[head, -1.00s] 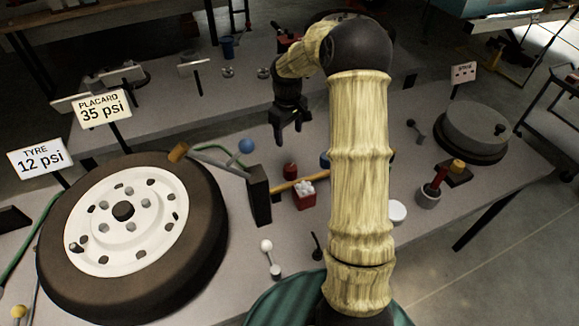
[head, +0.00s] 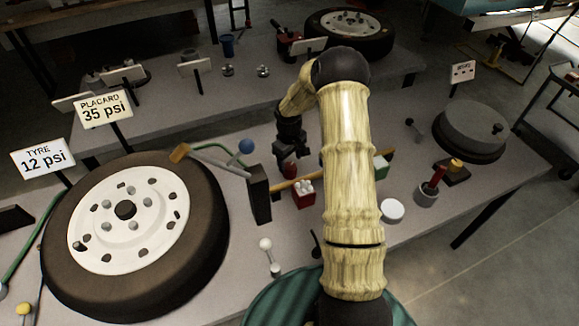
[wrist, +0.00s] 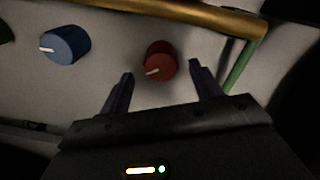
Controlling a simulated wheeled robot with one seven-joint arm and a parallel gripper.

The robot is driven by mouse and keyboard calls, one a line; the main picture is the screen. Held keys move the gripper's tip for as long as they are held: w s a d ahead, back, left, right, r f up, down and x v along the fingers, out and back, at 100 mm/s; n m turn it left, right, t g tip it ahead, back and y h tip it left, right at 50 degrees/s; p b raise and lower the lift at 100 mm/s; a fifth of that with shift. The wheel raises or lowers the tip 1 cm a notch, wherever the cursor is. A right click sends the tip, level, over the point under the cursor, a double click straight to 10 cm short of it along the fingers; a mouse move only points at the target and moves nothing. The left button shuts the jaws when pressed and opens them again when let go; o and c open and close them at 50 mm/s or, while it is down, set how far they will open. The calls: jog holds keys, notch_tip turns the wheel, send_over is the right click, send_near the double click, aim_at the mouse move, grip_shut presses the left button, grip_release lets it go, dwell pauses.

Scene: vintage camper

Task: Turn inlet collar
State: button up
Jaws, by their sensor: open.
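A round red knob (wrist: 160,60) with a white pointer line lies between and just beyond my fingertips in the wrist view. In the head view the red knob (head: 289,169) shows just below my gripper (head: 290,157), partly covered by it. My gripper (wrist: 161,72) is open, its fingers apart on either side of the knob, with nothing held.
A brass-coloured bar (wrist: 200,14) runs across beyond the knobs. A black post (head: 259,194) and a red box of white pieces (head: 303,193) stand close by. The wheel (head: 135,235) with "TYRE 12 psi" and "PLACARD 35 psi" signs fills the left.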

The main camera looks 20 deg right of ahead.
aim_at(290, 166)
notch_tip(290, 166, down, 4)
jog(key=shift+f, duration=0.25)
jog(key=c, duration=1)
jog(key=shift+w, duration=0.1)
